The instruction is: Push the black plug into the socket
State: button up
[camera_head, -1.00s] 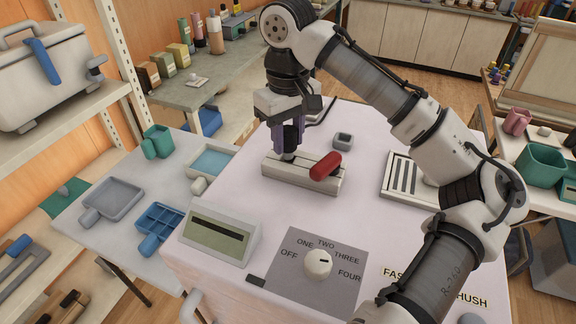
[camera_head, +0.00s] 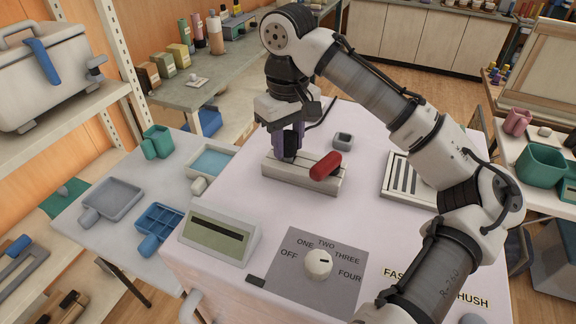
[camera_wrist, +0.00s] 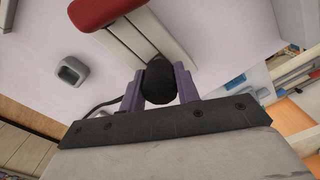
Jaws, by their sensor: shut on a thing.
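The black plug (camera_head: 290,152) is between the fingers of my gripper (camera_head: 289,142), which is shut on it. The plug is at the left end of a pale block (camera_head: 300,178) with a long groove and a red handle (camera_head: 326,166). In the wrist view the plug (camera_wrist: 159,80) sits between the purple fingers, with the groove running away from it. The plug's lower end is hidden, so I cannot tell how deep it sits. A small grey square piece with a dark recess (camera_head: 343,141) stands behind the block; I cannot tell which part is the socket.
A black cable (camera_wrist: 101,106) runs by the gripper. A display box (camera_head: 219,236) and a dial panel (camera_head: 318,265) are at the front of the pale worktop. A slotted plate (camera_head: 403,178) lies to the right. The worktop around the block is mostly clear.

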jog(key=shift+f, duration=0.75)
dwell(0.5)
jog(key=o, duration=1.2)
notch_tip(320, 180, up, 14)
jog(key=shift+f+b, duration=0.1)
jog(key=shift+b, duration=0.3)
